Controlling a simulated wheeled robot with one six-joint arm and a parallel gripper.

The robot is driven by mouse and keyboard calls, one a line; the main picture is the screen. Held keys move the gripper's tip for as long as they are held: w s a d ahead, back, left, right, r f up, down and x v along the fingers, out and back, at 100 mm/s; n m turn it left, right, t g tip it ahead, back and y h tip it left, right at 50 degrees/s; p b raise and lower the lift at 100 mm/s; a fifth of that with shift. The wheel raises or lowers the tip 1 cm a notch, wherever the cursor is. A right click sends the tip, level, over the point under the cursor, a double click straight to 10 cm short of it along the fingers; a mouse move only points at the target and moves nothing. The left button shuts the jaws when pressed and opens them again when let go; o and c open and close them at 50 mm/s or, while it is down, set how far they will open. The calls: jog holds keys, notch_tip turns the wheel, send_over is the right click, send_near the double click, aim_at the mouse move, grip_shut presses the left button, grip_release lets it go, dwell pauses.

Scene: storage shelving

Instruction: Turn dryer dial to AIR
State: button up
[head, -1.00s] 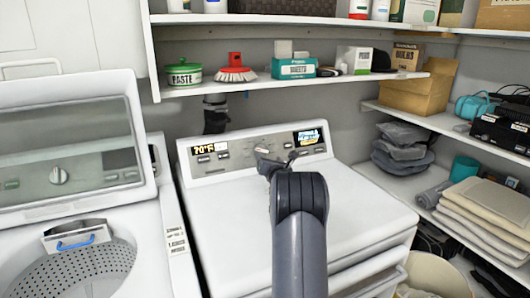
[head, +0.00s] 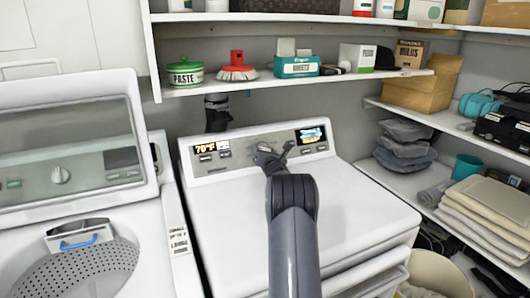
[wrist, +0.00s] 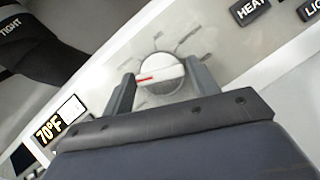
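The dryer (head: 345,210) stands in the middle of the head view, its control panel along the back. In the wrist view its round white dial (wrist: 160,70) has a red mark pointing left. Printed labels around the dial are too blurred to read. My gripper (wrist: 160,85) is open, with one dark finger on each side of the dial. The right finger is very close to the dial's edge; contact is unclear. In the head view my gripper (head: 275,152) is at the panel's middle and hides the dial.
The panel has a 70°F display (head: 206,149) at left and another screen (head: 311,134) at right. A washer (head: 150,250) with its lid raised stands to the left. A shelf (head: 220,88) with boxes and a brush hangs above. Shelves with folded cloths (head: 485,205) are at right.

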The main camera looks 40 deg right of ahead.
jog(key=c, duration=0.6)
jog(key=shift+f+m+b, duration=0.1)
jog(key=shift+m+b, duration=0.2)
jog(key=shift+b, duration=0.45)
